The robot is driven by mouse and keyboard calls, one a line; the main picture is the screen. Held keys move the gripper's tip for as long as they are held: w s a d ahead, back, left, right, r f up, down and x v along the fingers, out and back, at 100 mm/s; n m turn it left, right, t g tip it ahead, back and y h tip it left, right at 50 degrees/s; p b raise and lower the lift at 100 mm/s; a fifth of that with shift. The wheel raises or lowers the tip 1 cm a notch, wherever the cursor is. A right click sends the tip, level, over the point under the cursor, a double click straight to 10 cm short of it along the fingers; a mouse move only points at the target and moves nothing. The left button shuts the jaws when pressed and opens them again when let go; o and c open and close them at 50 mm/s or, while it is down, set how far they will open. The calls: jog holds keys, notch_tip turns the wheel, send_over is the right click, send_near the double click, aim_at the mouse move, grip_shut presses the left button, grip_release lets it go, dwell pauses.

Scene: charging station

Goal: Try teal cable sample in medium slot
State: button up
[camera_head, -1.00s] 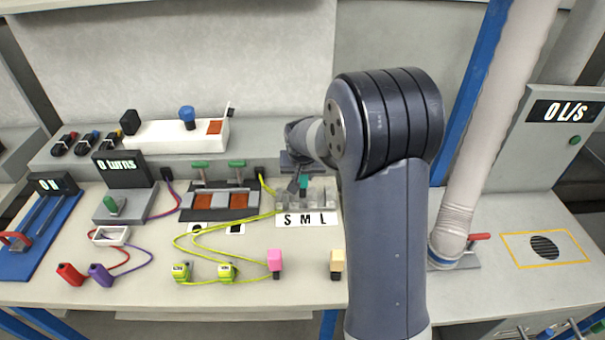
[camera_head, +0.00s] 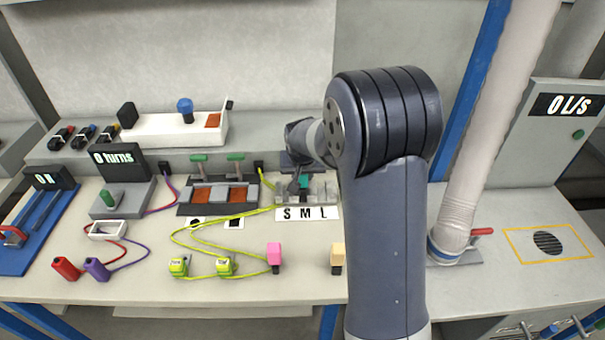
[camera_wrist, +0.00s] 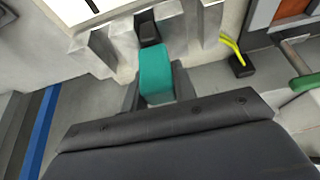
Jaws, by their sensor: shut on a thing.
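The teal cable sample (camera_wrist: 156,75) is a small block with a dark end. My gripper (camera_wrist: 157,92) is shut on it, with a finger on each side. In the head view the sample (camera_head: 303,182) shows behind the letter M. The grey slot fixture (camera_head: 327,188) stands behind the white S M L label (camera_head: 305,213). In the wrist view the sample's dark end sits between the middle two fixture walls (camera_wrist: 126,38), at the medium slot. How deep it sits is not clear. My arm covers part of the fixture's right side.
A pink sample (camera_head: 274,253) and a cream sample (camera_head: 337,254) stand in front of the fixture. Yellow-green cables (camera_head: 215,228) and two yellow-green blocks lie to the left. A switch box with green handles (camera_head: 219,196) is left of the fixture. A ribbed hose (camera_head: 460,215) rises at right.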

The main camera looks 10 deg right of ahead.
jog(key=shift+f+b, duration=0.35)
jog(key=shift+f, duration=0.15)
jog(key=o, duration=1.1)
jog(key=shift+r, duration=0.1)
jog(key=v, duration=1)
jog(key=shift+s+r, duration=0.15)
jog(key=shift+r, duration=0.2)
